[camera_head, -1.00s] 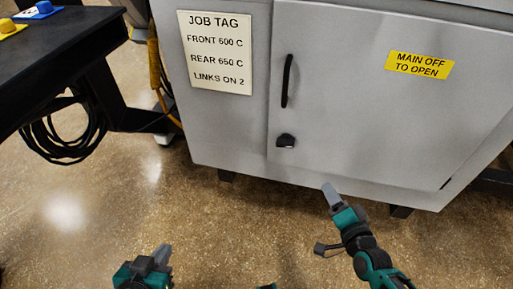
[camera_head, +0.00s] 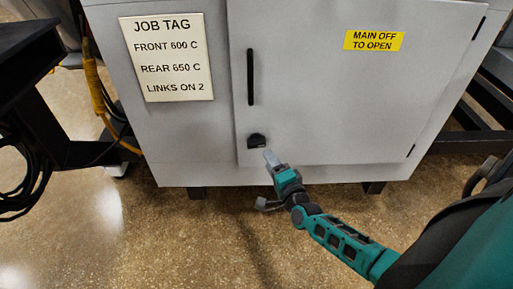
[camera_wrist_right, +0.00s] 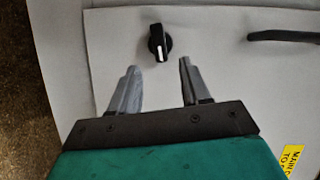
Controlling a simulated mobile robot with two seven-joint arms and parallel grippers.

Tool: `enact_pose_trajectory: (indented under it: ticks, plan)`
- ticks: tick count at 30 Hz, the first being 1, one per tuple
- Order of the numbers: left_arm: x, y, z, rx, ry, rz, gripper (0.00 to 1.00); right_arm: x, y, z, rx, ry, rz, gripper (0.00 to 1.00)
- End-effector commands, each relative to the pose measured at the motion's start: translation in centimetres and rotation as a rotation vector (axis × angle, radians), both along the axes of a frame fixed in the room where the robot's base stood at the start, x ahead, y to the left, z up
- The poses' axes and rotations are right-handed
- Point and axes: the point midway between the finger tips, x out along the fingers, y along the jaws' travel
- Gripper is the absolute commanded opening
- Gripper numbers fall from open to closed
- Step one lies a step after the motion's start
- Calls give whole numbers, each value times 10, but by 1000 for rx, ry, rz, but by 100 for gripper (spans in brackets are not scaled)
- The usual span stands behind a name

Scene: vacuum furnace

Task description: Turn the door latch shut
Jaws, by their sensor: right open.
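The door latch (camera_head: 257,141) is a small black knob low on the left edge of the grey cabinet door (camera_head: 330,90). In the right wrist view the latch (camera_wrist_right: 159,42) shows a white mark line and sits just beyond and between my fingertips. My right gripper (camera_head: 270,156) is just below and to the right of the latch in the head view. In the right wrist view my right gripper (camera_wrist_right: 158,68) is open, with nothing between its fingers. The door looks flush with the cabinet. My left gripper is out of view.
A black vertical handle (camera_head: 250,77) is on the door above the latch; it also shows in the right wrist view (camera_wrist_right: 285,36). A job tag (camera_head: 166,57) and a yellow sign (camera_head: 374,40) are on the cabinet front. A black table (camera_head: 30,65) with cables stands at left.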

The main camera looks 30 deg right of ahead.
Motion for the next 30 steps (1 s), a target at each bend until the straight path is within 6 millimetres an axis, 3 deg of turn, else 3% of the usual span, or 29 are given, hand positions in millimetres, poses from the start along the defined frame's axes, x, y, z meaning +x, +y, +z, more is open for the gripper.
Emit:
enact_pose_trajectory:
  ticks: [6,12,18,26,30]
  plan:
    - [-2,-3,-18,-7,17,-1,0,46,-7,-6,-2,-2,2,47]
    - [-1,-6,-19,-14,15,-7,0,74,-12,-7,-2,-1,1,47]
    - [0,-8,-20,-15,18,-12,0,86,-14,-7,-3,2,2,47]
    - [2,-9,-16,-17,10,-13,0,87,-14,-6,-3,2,2,47]
    - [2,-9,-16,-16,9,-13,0,87,-14,-6,-3,2,2,36]
